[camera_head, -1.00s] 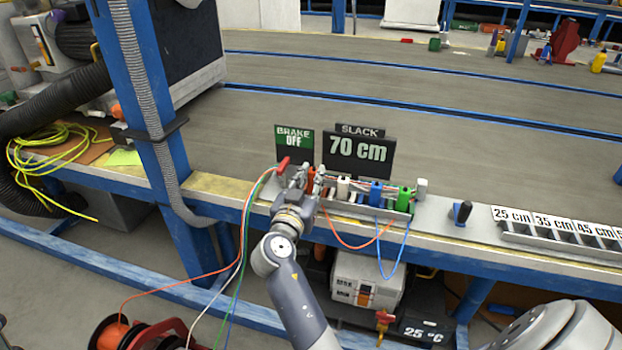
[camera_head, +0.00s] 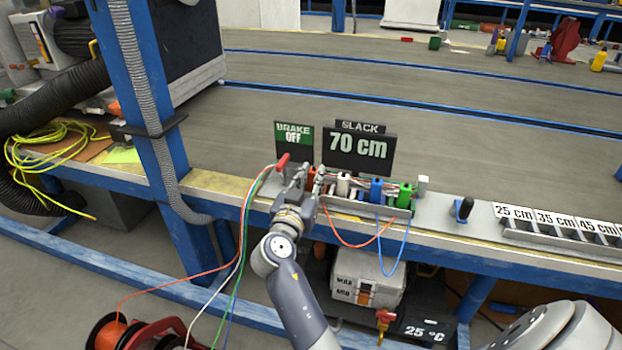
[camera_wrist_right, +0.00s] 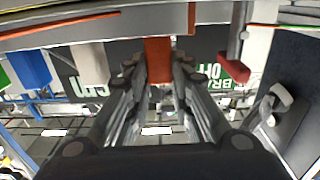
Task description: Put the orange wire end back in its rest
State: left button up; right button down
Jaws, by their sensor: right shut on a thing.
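My right gripper (camera_head: 308,179) is at the left end of the wire rest (camera_head: 345,209) on the bench edge. In the right wrist view its fingers (camera_wrist_right: 158,85) are closed around the orange wire end (camera_wrist_right: 158,60), an upright orange block. The top of that block meets the grey rail in the picture. I cannot tell whether it is fully seated. In the head view the fingers mostly hide it. White (camera_head: 343,184), blue (camera_head: 376,190) and green (camera_head: 405,196) ends stand in a row to its right. My left gripper is not in view.
A red brake lever (camera_head: 282,163) stands close left of the gripper. Behind are the "BRAKE OFF" sign (camera_head: 294,140) and the "70 cm" slack display (camera_head: 358,150). Orange and blue wire loops (camera_head: 408,245) hang in front of the bench. A black knob (camera_head: 463,209) is farther right.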

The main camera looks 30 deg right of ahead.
jog(key=c, duration=1.3)
grip_release()
jog(key=shift+c, duration=0.2)
jog(key=shift+a, duration=0.1)
